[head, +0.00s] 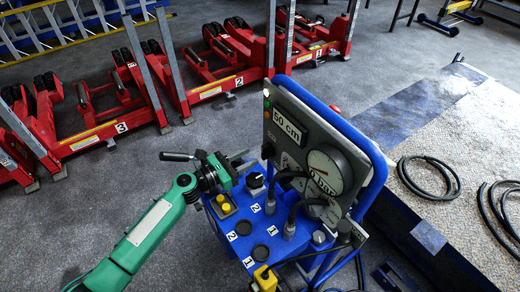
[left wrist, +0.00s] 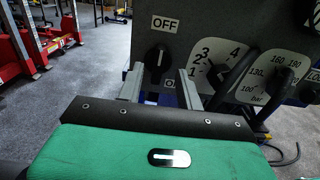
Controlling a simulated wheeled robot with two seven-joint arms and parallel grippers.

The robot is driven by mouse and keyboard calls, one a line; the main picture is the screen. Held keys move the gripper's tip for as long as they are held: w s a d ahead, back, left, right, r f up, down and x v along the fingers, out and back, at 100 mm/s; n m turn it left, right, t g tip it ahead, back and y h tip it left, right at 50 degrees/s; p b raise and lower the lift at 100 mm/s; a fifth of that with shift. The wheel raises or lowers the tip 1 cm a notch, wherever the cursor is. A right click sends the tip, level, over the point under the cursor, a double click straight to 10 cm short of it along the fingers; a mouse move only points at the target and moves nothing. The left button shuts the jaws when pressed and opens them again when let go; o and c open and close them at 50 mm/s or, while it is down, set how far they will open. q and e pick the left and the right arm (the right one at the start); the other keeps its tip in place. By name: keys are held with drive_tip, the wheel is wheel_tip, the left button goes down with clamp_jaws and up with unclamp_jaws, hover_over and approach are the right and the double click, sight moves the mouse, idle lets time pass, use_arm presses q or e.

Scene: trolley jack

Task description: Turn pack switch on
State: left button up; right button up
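The pack switch (left wrist: 158,58) is a black rotary knob on a grey panel in the left wrist view, with a white OFF label (left wrist: 164,24) above it and a partly hidden ON label (left wrist: 151,97) below. A white mark shows on the knob, seemingly upright toward OFF. My left gripper (left wrist: 159,84) is open, its two grey fingers apart, left and right of the knob's lower part; contact cannot be told. In the head view my left gripper (head: 243,159) is at the lower left edge of the panel (head: 291,122), and the switch is hard to make out. My right gripper is not in view.
The blue console (head: 262,238) carries a black knob (head: 255,181), a yellow button (head: 225,206) and connectors with cables. Red jacks (head: 215,88) stand behind. Black hoses (head: 428,177) lie at the right.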

sight(262, 151)
use_arm(q)
drive_tip(key=x, duration=0.4)
drive_tip(key=shift+w+d, duration=0.4)
drive_tip(key=shift+d, duration=0.15)
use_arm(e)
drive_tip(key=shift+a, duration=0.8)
